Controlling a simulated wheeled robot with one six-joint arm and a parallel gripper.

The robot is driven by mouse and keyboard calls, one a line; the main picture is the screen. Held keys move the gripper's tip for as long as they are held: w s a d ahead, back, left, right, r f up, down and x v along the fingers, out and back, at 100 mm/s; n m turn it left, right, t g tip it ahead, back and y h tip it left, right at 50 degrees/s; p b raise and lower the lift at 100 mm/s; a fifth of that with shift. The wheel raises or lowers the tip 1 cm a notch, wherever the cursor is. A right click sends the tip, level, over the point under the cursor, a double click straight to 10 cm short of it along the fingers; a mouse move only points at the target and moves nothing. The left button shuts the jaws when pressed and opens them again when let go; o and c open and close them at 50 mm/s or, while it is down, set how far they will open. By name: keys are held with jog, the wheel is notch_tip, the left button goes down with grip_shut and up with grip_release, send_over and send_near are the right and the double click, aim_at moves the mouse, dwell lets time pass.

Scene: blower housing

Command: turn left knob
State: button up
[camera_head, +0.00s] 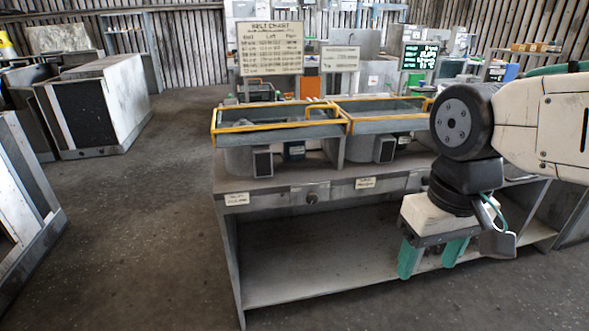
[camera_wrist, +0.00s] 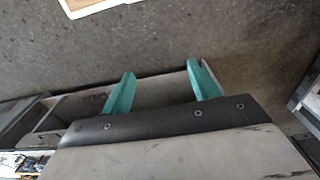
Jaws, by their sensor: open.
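The left knob (camera_head: 311,198) is a small dark round knob on the front panel of the grey bench (camera_head: 240,272), between two paper labels. A second knob to its right is not clearly visible; my arm covers part of that side of the panel. My gripper (camera_head: 431,257) hangs to the right of the left knob and lower, in front of the bench. Its two green fingers are apart with nothing between them. In the wrist view my gripper (camera_wrist: 162,88) also shows open, over the floor and a pale bench edge; no knob shows there.
Two yellow-edged trays (camera_head: 277,122) top the bench, with a belt chart sign (camera_head: 270,48) behind. The lower shelf (camera_head: 330,275) is empty. Grey cabinets (camera_head: 100,108) stand at the left. The floor (camera_head: 130,235) left of the bench is clear.

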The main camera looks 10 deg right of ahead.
notch_tip(320, 180, down, 4)
jog(key=w+g, duration=0.2)
jog(key=w, duration=0.1)
jog(key=t, duration=2)
send_near(313, 200)
jog(key=w, duration=0.2)
jog(key=shift+m, duration=0.3)
jog(key=w, duration=0.7)
jog(key=shift+w, duration=0.3)
jog(key=c, duration=1)
